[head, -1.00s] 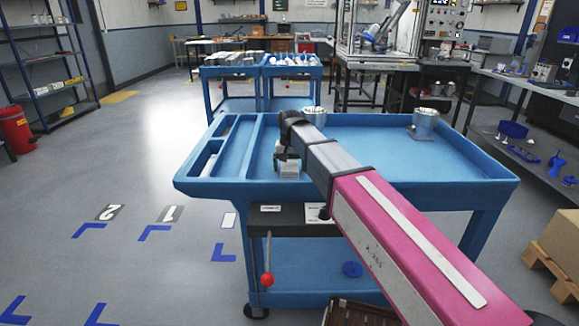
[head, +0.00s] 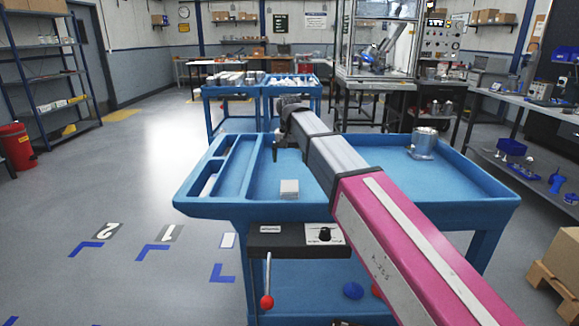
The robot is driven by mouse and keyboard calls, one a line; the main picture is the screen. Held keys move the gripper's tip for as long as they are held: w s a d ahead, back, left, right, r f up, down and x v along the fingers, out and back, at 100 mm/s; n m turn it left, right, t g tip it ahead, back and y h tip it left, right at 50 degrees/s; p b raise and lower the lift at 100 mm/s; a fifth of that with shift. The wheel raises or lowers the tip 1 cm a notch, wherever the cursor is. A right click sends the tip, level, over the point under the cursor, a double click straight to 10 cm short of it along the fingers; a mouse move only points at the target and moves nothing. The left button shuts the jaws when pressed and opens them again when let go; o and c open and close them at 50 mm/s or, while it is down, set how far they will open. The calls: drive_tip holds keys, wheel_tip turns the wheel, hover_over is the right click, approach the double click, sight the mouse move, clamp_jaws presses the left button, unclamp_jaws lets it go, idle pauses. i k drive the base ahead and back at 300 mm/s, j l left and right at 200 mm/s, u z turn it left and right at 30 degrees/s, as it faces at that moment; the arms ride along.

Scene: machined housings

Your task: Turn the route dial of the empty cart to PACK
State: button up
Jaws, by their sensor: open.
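The near blue cart (head: 465,208) has a black box (head: 275,240) under its front edge. A white panel (head: 311,239) on that box carries a small black dial knob (head: 324,234); its lettering is too small to read. A lever with a red knob (head: 267,301) hangs from the box. My gripper (head: 279,150) is open and empty above the tray, apart from the dial. A small pale block (head: 289,189) lies below it on the tray. A metal housing (head: 424,144) stands at the tray's right, so this cart is not bare.
Two more blue carts stand behind: the left one (head: 207,121) bears grey blocks, the right one (head: 268,119) white parts. A wooden pallet with a box (head: 556,262) is at right.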

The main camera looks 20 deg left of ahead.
sight(324, 235)
drive_tip(key=u, duration=1.35)
drive_tip(key=k+l, duration=0.35)
drive_tip(key=k+l+z, duration=0.1)
drive_tip(key=k+l, duration=0.2)
drive_tip(key=l, duration=0.15)
